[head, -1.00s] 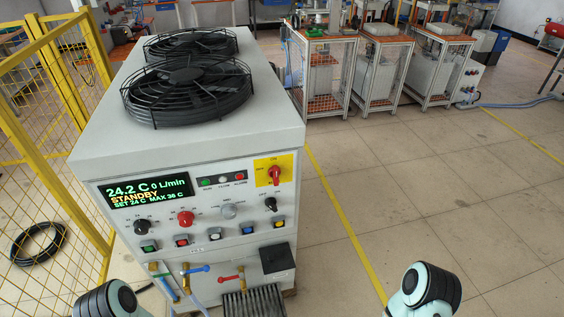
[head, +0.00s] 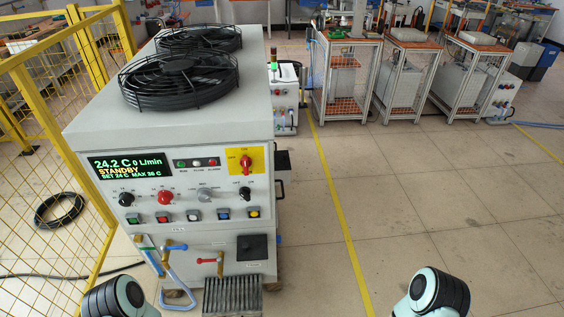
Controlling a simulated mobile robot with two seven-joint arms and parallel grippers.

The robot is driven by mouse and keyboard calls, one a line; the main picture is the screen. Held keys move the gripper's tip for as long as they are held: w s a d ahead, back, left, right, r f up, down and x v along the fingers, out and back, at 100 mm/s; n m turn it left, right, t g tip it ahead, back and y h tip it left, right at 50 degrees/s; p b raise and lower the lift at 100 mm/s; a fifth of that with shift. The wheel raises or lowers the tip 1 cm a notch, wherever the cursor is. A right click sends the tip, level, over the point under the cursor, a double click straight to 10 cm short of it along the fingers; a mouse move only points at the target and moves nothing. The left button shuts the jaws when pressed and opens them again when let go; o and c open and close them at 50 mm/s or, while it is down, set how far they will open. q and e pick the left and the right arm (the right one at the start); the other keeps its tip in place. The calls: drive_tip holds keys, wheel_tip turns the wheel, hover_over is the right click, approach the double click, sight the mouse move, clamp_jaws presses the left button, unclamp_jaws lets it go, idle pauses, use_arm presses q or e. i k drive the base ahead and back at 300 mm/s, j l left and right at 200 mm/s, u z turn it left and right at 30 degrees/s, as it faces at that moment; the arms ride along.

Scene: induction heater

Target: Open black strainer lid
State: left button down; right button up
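The black strainer lid (head: 252,247) is a dark square plate on the lower right of the chiller's front panel, in the head view. It lies flat against the panel and looks shut. The grey-white chiller cabinet (head: 205,122) stands at the left, with its front facing me. Only rounded dark and pale links of my two arms show at the bottom edge, one at the left and one at the right. Neither gripper is in the picture. Both arms are well apart from the lid.
Blue-handled (head: 174,247) and red-handled valves (head: 208,260) with a hose sit left of the lid. A ribbed grille (head: 232,296) juts out below. A yellow mesh fence (head: 62,130) runs along the left. The floor (head: 400,215) right of the chiller is clear.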

sight(282, 161)
drive_tip(key=l, duration=0.25)
drive_tip(key=k+l+u, duration=0.1)
drive_tip(key=l, duration=0.15)
drive_tip(key=u, duration=0.85)
drive_tip(key=i+l+u, duration=0.15)
drive_tip(key=l+u, duration=0.15)
drive_tip(key=i+l+u, duration=0.15)
drive_tip(key=l+u, duration=0.45)
drive_tip(key=i+l+u, duration=0.15)
drive_tip(key=l, duration=0.45)
drive_tip(key=l+u, duration=0.15)
drive_tip(key=l, duration=0.4)
drive_tip(key=i+l, duration=0.1)
drive_tip(key=l, duration=0.65)
drive_tip(key=i+l, duration=0.1)
drive_tip(key=l, duration=0.7)
drive_tip(key=u, duration=0.05)
